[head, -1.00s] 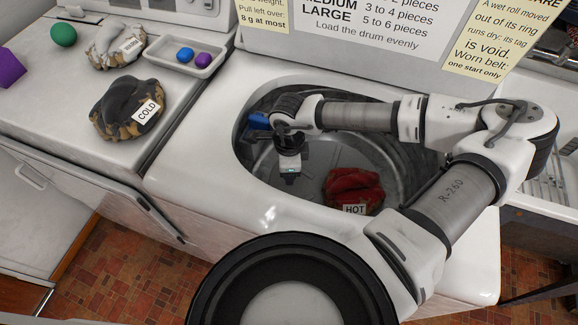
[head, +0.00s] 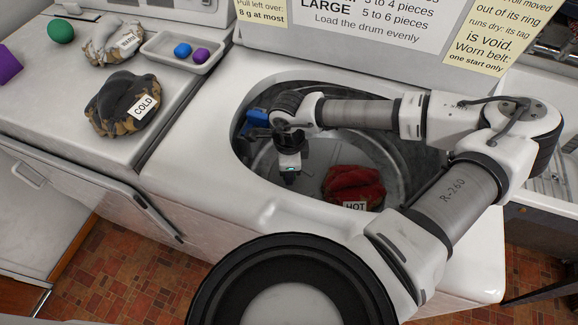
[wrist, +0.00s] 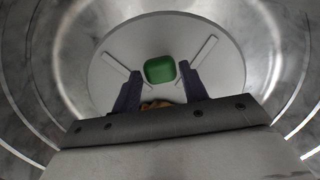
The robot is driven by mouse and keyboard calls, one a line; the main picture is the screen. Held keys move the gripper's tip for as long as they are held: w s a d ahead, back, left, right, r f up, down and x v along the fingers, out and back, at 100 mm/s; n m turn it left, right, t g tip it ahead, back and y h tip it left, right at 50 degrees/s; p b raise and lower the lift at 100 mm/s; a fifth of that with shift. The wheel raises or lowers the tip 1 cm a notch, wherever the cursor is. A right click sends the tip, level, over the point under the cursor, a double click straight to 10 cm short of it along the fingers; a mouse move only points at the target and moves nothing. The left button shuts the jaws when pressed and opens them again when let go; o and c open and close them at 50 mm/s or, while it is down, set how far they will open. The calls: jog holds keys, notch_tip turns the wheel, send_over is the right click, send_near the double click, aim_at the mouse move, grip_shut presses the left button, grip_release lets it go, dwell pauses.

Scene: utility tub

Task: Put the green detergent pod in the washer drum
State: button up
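The green detergent pod (wrist: 160,69) shows in the wrist view against the pale floor of the drum, just past and between my fingertips. A narrow gap shows on each side of it, and whether it rests on the floor is hard to tell. In the head view it is hidden. My gripper (head: 289,179) points down inside the washer drum (head: 393,165); in the wrist view its two dark fingers (wrist: 162,72) stand apart, open.
A red cloth bundle tagged HOT (head: 353,188) lies in the drum, right of my gripper. A blue object (head: 254,120) is at the drum's left. The tray (head: 152,50) holds a blue pod (head: 182,49) and a purple pod (head: 201,55). Bundle COLD (head: 118,105) lies left.

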jog(key=shift+o, duration=1.4)
jog(key=shift+s+f, duration=0.2)
jog(key=shift+f, duration=0.1)
jog(key=shift+w+a+r+p, duration=0.1)
jog(key=shift+w+r+p, duration=0.05)
jog(key=shift+r+p, duration=0.9)
notch_tip(320, 180, up, 11)
jog(key=b, duration=0.1)
jog(key=shift+b, duration=0.3)
jog(key=shift+r, duration=0.1)
